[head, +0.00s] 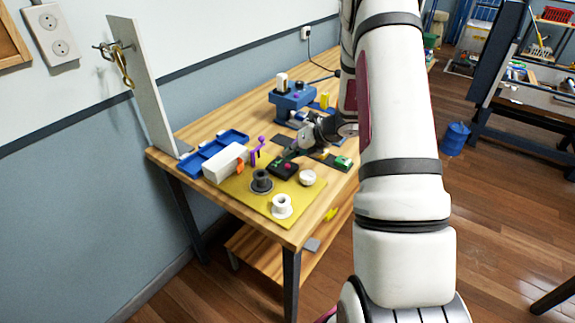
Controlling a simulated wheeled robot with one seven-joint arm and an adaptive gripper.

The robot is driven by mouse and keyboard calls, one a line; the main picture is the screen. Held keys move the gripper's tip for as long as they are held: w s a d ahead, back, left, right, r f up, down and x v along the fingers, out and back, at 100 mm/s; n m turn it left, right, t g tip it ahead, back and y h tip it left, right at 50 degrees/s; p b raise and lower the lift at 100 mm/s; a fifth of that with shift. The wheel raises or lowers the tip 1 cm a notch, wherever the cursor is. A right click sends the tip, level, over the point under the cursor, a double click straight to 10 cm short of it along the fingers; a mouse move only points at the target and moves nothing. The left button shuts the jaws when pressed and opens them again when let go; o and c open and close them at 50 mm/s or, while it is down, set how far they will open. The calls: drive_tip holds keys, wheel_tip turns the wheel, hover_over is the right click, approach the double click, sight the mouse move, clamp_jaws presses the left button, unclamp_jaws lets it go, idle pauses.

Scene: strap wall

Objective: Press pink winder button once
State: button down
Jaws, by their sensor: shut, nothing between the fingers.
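A small dark box (277,171) with a pink button (288,166) on top sits at the back edge of the yellow mat on the wooden bench. My gripper (289,154) is shut and empty. It reaches in from the right, with its fingertips just above and behind the box in the picture. I cannot tell whether the fingertips touch the button. My white arm fills the right middle of the view and hides part of the bench.
On the yellow mat (240,194) stand a dark spool (262,181), a white spool (282,206) and a white round piece (307,178). A white block (225,162), blue tray (200,157) and purple piece (260,145) are left. A blue machine (291,101) stands behind.

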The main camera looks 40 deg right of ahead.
sight(289, 164)
drive_tip(key=shift+f, duration=0.1)
drive_tip(key=shift+f+b, duration=0.35)
drive_tip(key=shift+f+b, duration=0.35)
drive_tip(key=shift+f, duration=0.2)
idle(0.8)
drive_tip(key=shift+r, duration=0.1)
drive_tip(key=shift+r+p, duration=0.5)
drive_tip(key=shift+r, duration=0.4)
drive_tip(key=shift+r+p, duration=1.3)
drive_tip(key=shift+r, duration=1.2)
